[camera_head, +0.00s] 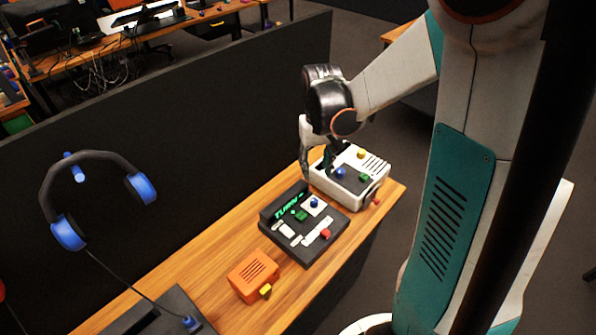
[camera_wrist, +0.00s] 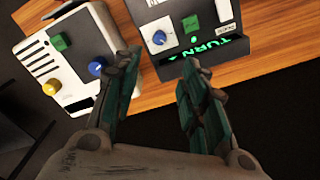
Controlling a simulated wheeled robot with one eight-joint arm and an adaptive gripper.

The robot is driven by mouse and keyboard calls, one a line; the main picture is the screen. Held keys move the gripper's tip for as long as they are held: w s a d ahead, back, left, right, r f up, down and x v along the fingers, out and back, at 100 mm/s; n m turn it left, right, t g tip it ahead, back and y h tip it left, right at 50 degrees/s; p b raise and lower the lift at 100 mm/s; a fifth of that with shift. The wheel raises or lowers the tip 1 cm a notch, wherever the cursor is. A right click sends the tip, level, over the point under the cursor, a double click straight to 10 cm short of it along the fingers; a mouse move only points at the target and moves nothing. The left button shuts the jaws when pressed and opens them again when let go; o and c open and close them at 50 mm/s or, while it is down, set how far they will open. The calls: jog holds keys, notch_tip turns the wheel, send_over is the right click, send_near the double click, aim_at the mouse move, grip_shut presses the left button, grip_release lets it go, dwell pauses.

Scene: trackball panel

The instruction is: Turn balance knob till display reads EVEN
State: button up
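A black panel (camera_head: 270,222) lies on the wooden desk; its display (camera_head: 287,208) reads TURN in green. On it are a blue knob (camera_head: 314,202) on a white plate, green controls (camera_head: 299,215) and a red knob (camera_head: 326,233). The wrist view shows the blue knob (camera_wrist: 159,37) and the display (camera_wrist: 207,49). No label shows clearly which knob is balance. My gripper (camera_wrist: 158,65) is open and empty, its fingers apart. Contact cannot be told.
The white box carries blue (camera_head: 340,172), green (camera_head: 364,177) and yellow (camera_head: 361,154) controls. An orange box (camera_head: 251,275) with a yellow knob sits nearer on the desk (camera_head: 215,290). A dark partition (camera_head: 190,150) runs behind. Headphones (camera_head: 95,156) hang at left.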

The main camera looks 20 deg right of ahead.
aim_at(314, 200)
notch_tip(314, 200, down, 14)
jog(key=b, duration=0.4)
dwell(0.3)
grip_shut()
